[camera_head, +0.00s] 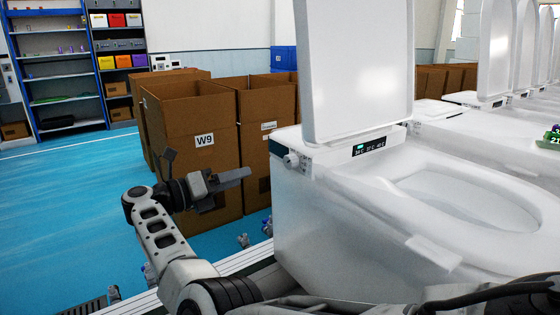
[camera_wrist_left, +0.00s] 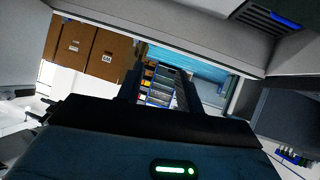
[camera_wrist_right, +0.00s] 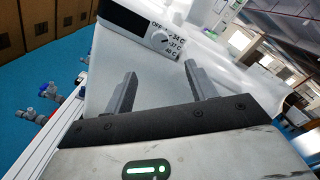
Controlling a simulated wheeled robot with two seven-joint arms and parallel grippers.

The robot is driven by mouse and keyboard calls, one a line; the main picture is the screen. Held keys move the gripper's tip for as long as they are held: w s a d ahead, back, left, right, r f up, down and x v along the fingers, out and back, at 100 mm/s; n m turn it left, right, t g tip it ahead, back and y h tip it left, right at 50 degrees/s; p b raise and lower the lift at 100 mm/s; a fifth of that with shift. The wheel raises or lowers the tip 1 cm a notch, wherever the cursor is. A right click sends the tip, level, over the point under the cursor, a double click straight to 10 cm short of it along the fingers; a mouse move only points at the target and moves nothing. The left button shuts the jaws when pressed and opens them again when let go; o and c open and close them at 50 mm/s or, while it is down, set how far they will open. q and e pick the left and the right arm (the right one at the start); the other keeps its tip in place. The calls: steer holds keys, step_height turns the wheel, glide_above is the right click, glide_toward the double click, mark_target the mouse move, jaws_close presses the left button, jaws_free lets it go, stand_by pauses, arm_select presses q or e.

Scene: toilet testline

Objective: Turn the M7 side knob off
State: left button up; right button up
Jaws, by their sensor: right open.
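The white toilet (camera_head: 330,215) stands at the centre-right of the head view, its lid raised. The pale round side knob (camera_head: 292,161) sits on its left side near the lid hinge. In the right wrist view the knob (camera_wrist_right: 160,40) is ahead of the fingers, beside a dial reading OFF, 34C, 37C and 40C; its exact setting is unclear. My right gripper (camera_head: 243,176) is open and empty, left of the knob and apart from it; its fingers (camera_wrist_right: 158,90) are spread in the right wrist view. My left gripper (camera_wrist_left: 160,92) is open and empty, pointing toward distant shelving.
A dark panel (camera_head: 370,147) with a green light is on the toilet's rear. Cardboard boxes (camera_head: 190,110), one marked W9, stand behind my right gripper. More toilets line up at the right. Blue floor (camera_head: 60,200) lies clear at the left.

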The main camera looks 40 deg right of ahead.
mark_target(287, 163)
steer(key=d+p, duration=0.1)
steer(key=d, duration=0.3)
steer(key=s+d+p, duration=0.1)
steer(key=d, duration=0.4)
steer(key=d+p, duration=0.1)
steer(key=d, duration=0.3)
steer(key=shift+s+d+p, duration=0.25)
steer(key=shift+d+p, duration=0.05)
steer(key=shift+p, duration=0.1)
steer(key=c, duration=1)
